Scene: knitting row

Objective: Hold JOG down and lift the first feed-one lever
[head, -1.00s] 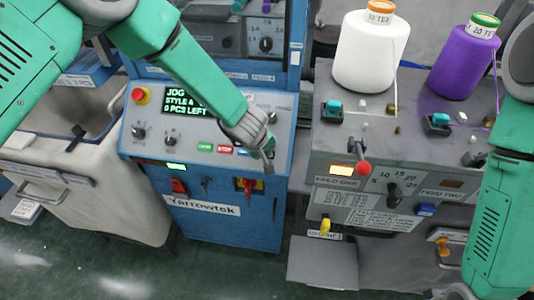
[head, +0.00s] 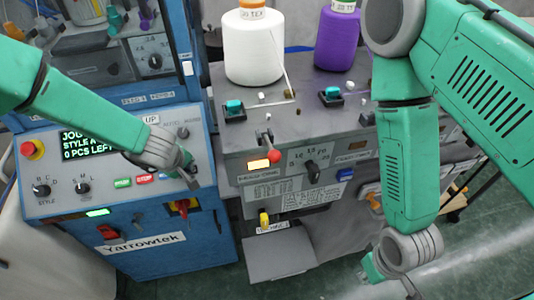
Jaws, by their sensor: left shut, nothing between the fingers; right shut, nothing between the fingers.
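The first feed-one lever (head: 268,143), a short rod with a red ball, stands on the front of the grey unit beside a lit amber window (head: 258,164) above the FEED ONE label. My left gripper (head: 191,180) is shut at the right end of the blue machine's button panel. The JOG button cannot be made out there; the hand covers part of the panel, and I cannot tell whether it touches. The display (head: 85,145) shows a line starting JO and "0 PCS LEFT". My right gripper (head: 378,276) is shut and empty, low and right, well away from the lever.
A white yarn cone (head: 252,48) and a purple cone (head: 336,40) stand on the grey unit. A red emergency button (head: 32,149) is at the panel's left. A grey tray (head: 280,254) juts out below the unit. Free floor lies at lower right.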

